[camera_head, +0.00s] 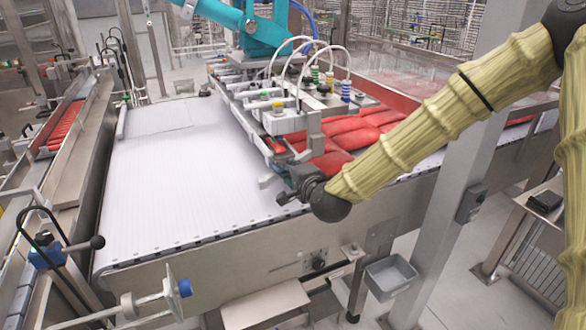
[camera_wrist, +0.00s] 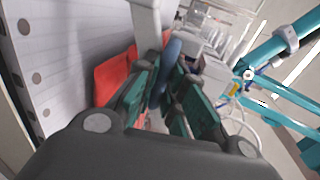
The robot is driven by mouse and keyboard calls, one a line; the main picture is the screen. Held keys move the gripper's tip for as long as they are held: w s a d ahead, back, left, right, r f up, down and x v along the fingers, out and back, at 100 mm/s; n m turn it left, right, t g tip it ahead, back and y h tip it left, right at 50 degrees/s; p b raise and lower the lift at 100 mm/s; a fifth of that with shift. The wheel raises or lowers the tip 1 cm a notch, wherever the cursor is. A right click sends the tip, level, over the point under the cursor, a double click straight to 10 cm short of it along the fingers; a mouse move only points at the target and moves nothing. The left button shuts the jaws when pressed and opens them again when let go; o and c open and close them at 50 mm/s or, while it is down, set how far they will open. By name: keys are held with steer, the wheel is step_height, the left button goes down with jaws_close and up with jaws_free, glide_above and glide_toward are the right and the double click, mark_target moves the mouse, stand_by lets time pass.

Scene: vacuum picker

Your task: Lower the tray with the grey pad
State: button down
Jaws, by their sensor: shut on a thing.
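My gripper (camera_head: 284,187) is at the near side of the vacuum picker's head (camera_head: 292,118), low over the white belt (camera_head: 165,185). In the wrist view my gripper (camera_wrist: 168,76) has its teal fingers closed on a blue-grey bar (camera_wrist: 172,50), which stands next to a white post (camera_wrist: 146,18). The bar's lower end is hidden between the fingers. Red packs (camera_head: 345,140) lie beside and beyond my gripper, and one red pack (camera_wrist: 115,75) shows left of the fingers. I cannot make out for certain a tray with a grey pad in either view.
A grey bin (camera_head: 390,276) hangs at the conveyor's near side, by a grey post (camera_head: 448,190). A teal robot arm (camera_head: 262,30) stands over the picker with several hoses. The belt is clear to the left. A lever with a black knob (camera_head: 97,242) is at lower left.

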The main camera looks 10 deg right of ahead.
steer(key=s+a+f+b, duration=0.1)
steer(key=a+f, duration=0.1)
steer(key=a, duration=0.2)
steer(key=s+a+f+b, duration=0.1)
steer(key=a+f+b, duration=0.1)
steer(key=a, duration=0.2)
steer(key=s+a+f+b, duration=0.1)
steer(key=a+f+b, duration=0.1)
steer(key=a, duration=0.2)
steer(key=shift+s+a, duration=0.25)
steer(key=shift+a, duration=0.05)
steer(key=c, duration=1.5)
jaws_free()
steer(key=shift+r, duration=0.1)
steer(key=shift+s, duration=0.1)
steer(key=v, duration=1.1)
steer(key=shift+s+d+r, duration=0.1)
steer(key=shift+s, duration=0.3)
